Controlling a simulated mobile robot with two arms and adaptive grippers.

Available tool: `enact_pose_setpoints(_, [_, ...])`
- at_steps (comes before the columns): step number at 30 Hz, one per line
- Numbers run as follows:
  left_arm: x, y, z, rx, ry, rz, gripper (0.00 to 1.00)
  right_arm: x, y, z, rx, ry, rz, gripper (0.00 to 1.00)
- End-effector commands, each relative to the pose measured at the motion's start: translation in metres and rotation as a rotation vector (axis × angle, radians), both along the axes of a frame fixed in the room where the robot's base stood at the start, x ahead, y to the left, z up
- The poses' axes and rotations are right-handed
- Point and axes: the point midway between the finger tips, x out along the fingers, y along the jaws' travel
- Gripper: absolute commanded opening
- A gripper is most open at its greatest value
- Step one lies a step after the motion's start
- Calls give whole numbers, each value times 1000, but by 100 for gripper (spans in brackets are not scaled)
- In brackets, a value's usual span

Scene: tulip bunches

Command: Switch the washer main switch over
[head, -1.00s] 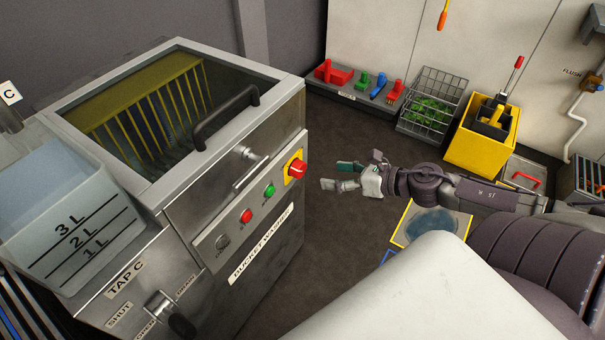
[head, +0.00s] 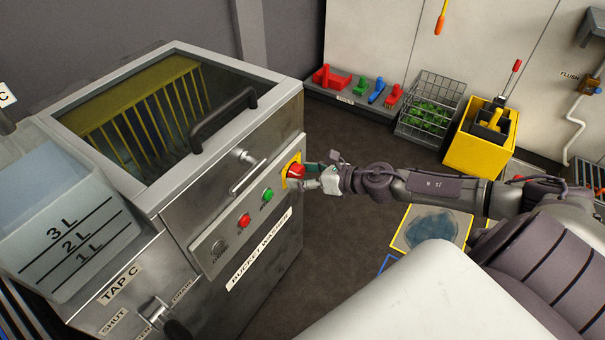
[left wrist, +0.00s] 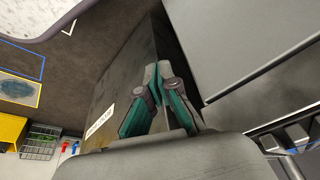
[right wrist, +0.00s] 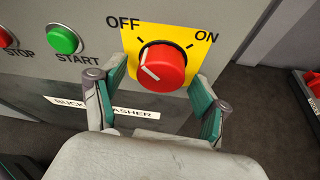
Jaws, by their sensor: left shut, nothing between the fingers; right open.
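The washer main switch is a red round knob (head: 296,171) on a yellow plate at the right end of the washer's front panel. In the right wrist view the knob (right wrist: 165,66) sits between OFF at upper left and ON at upper right. Its white line is on the left, OFF side. My right gripper (right wrist: 162,74) is open, with one finger on each side of the knob; I cannot tell whether they touch it. In the head view the right gripper (head: 310,178) is at the knob. My left gripper (left wrist: 159,78) is shut and empty beside a dark metal face.
A green start button (right wrist: 64,39) and a red stop button (head: 244,220) are left of the switch. A handle (head: 247,172) is above the panel. A measuring container (head: 68,225) stands at left. A yellow bin (head: 470,150) and wire basket (head: 428,120) stand by the wall.

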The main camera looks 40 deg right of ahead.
Motion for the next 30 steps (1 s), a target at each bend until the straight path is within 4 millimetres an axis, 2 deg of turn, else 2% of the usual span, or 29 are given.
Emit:
enact_pose_setpoints(8, [0,0,-1,0,0,0,0,1,0,0,0,0,0,72])
enact_pose_setpoints(18, [0,0,-1,-1,-1,0,0,0,0,0,0,0,0,16])
enact_pose_setpoints(30, [1,-1,1,-3,-13,-1,0,0,0,-3,73,32,-1,14])
